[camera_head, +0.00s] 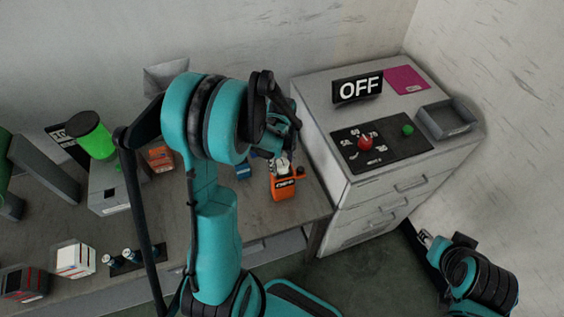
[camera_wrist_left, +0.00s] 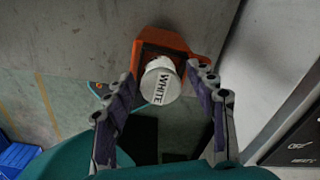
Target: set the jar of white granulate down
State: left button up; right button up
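The jar of white granulate (camera_wrist_left: 160,86) shows a pale round lid marked "WHITE" in the left wrist view. It appears to stand in or against an orange holder (camera_wrist_left: 190,45); its base is hidden. In the head view the orange holder (camera_head: 284,187) is at the right end of the bench, with the jar's pale top (camera_head: 283,166) just above it. My left gripper (camera_wrist_left: 160,74) is open, its fingertips on either side of the lid with a gap at each side. My right gripper (camera_head: 425,238) is at lower right, far from the jar; its opening is unclear.
A green-topped machine (camera_head: 92,135), a white box (camera_head: 75,260) and an orange bin (camera_head: 160,158) are left.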

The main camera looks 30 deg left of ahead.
aim_at(282, 162)
pick_arm(q)
jog(key=shift+r, duration=0.15)
notch_tip(282, 162, up, 11)
jog(key=p, duration=0.2)
jog(key=s+d+r+n+t, duration=0.7)
jog(key=s+d+n, duration=0.3)
jog(key=n, duration=1.1)
jog(key=shift+s+d+r+n, duration=0.3)
jog(key=shift+s+d+r, duration=0.1)
jog(key=shift+s+r, duration=0.15)
